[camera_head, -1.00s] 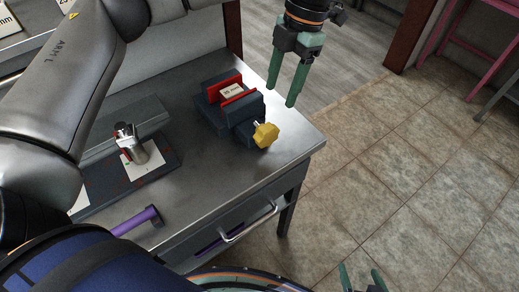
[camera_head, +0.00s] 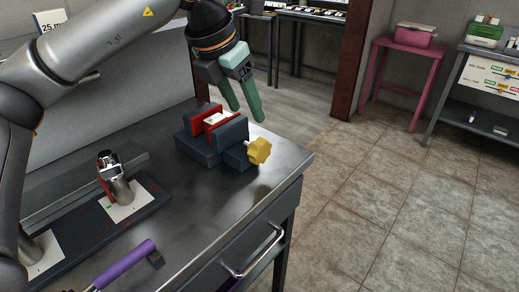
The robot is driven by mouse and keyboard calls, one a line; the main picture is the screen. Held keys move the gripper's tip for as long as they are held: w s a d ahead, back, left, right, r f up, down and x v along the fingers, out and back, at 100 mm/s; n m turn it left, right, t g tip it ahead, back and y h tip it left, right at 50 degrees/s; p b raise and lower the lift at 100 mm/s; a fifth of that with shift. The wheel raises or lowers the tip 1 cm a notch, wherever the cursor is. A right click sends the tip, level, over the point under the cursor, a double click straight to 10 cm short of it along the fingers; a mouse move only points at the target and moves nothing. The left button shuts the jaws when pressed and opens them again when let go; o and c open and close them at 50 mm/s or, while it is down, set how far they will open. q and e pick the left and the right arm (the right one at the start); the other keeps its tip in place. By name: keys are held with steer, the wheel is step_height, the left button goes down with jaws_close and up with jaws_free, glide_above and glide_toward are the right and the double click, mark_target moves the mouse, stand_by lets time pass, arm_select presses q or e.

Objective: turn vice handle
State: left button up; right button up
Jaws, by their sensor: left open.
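The vice (camera_head: 202,148) is dark blue-grey with red jaw faces and sits near the right end of the metal workbench. A pale block (camera_head: 215,119) lies between its jaws. Its yellow knob-shaped handle (camera_head: 260,151) sticks out from the vice's right side. My left gripper (camera_head: 248,117) has green fingers and is open and empty. My right gripper is not in the view.
On the metal workbench (camera_head: 190,228), a metal cylinder (camera_head: 121,191) stands on a dark board and a purple-handled tool (camera_head: 125,262) lies at the front. A drawer handle (camera_head: 258,254) juts out in front. Tiled floor to the right is clear; a pink stand (camera_head: 408,47) is beyond.

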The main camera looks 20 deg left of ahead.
mark_target(259, 141)
arm_select(q)
steer(key=b+x, duration=0.1)
steer(key=x, duration=1)
steer(key=shift+f, duration=0.25)
jaws_close()
